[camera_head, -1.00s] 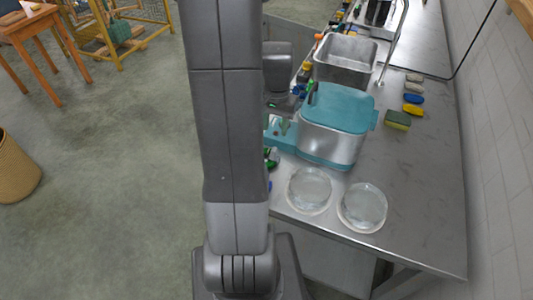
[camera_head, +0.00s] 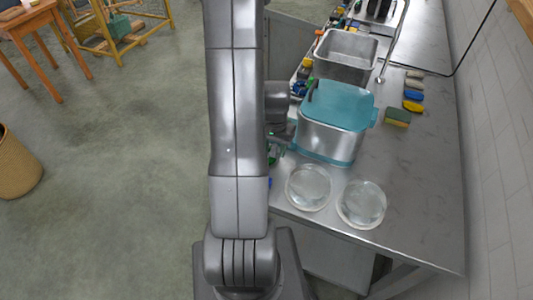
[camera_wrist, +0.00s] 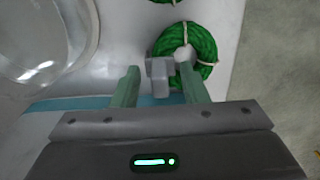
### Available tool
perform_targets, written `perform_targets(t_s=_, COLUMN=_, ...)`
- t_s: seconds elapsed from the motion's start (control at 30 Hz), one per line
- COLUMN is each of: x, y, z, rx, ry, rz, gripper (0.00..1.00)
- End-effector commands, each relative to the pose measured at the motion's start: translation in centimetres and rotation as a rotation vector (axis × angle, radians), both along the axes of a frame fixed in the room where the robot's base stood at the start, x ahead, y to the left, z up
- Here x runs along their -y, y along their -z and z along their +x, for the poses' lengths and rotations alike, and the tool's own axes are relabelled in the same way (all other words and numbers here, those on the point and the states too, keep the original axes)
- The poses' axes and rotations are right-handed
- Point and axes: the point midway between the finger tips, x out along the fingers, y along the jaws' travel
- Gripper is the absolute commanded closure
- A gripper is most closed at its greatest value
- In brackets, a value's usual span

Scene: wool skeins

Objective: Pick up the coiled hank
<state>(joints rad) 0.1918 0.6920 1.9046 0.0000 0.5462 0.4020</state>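A green coiled hank (camera_wrist: 205,42) with pale ties lies on a light surface in the upper right of the wrist view. My gripper (camera_wrist: 158,68) is open, with two greenish fingers spread apart. The right fingertip overlaps the near left part of the hank in the picture; I cannot tell if they touch. A small grey block (camera_wrist: 158,76) shows between the fingers. Part of a second green hank (camera_wrist: 168,1) shows at the top edge. In the head view, my arm hides most of this spot; a little green (camera_head: 273,156) shows beside it.
A metal container with a teal lid (camera_head: 340,105) stands on the steel counter (camera_head: 415,190). Two clear round dishes (camera_head: 308,187) (camera_head: 361,205) stand at the near end. A metal basin (camera_head: 345,57), a sponge (camera_head: 397,117) and several small coloured items are farther back.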

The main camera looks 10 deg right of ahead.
Motion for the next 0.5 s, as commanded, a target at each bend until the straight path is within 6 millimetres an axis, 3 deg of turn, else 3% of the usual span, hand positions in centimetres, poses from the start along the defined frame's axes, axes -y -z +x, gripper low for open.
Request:
perform_targets(t_s=0.23, x=0.00, y=0.09, z=0.02, rx=0.001, ry=0.000, rz=-0.001, gripper=0.60)
perform_targets(t_s=0.43, x=0.01, y=0.07, z=0.03, rx=0.001, ry=0.000, rz=-0.001, gripper=0.99)
perform_targets(t_s=0.5, x=0.01, y=0.07, z=0.03, rx=0.001, ry=0.000, rz=-0.001, gripper=1.00)
